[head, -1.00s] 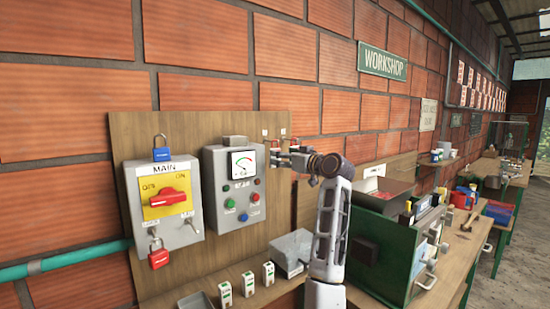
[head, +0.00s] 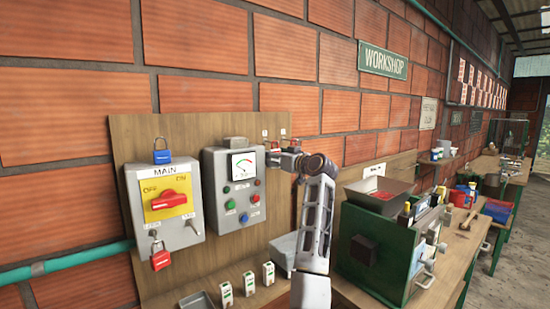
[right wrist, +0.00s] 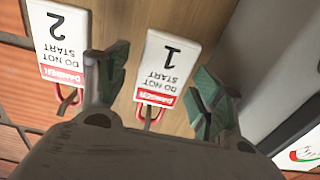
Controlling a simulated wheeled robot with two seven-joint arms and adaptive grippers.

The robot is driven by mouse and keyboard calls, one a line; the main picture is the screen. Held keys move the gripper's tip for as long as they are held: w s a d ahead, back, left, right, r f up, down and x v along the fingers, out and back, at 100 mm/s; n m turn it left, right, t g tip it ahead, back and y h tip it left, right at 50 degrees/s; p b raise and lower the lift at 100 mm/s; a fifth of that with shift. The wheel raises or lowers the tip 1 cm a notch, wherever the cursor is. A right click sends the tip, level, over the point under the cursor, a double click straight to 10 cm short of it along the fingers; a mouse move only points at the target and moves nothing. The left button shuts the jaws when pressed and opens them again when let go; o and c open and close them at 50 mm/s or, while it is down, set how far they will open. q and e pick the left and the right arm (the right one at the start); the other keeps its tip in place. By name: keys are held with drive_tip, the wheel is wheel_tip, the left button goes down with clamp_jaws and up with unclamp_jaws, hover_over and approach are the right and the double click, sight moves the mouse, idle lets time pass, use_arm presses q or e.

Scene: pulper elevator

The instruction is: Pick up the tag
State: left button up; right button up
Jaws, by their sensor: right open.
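Two white tags with red DANGER bands and DO NOT START lettering show upside down in the right wrist view: tag 1 (right wrist: 164,66) and tag 2 (right wrist: 57,42). Each is by a red hook or loop on the wooden board. My right gripper (right wrist: 158,92) is open, with tag 1 between its fingers in the picture; I cannot tell whether they touch it. In the head view my right gripper (head: 274,157) is at the board's upper right, just right of the meter box. The tags are mostly hidden or too small there. My left gripper is not in view.
The grey meter box (head: 233,190) stands close left of my right gripper. Further left is the MAIN switch box (head: 152,225) with blue and red padlocks. A green machine (head: 375,250) stands right of my right arm. Small white-and-green blocks (head: 249,284) stand on the shelf below.

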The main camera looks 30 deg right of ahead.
drive_tip(key=shift+w, duration=0.1)
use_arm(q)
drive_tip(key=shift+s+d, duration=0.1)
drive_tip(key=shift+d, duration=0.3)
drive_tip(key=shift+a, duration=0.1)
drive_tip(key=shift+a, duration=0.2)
use_arm(e)
drive_tip(key=c, duration=1)
drive_tip(key=shift+r, duration=0.1)
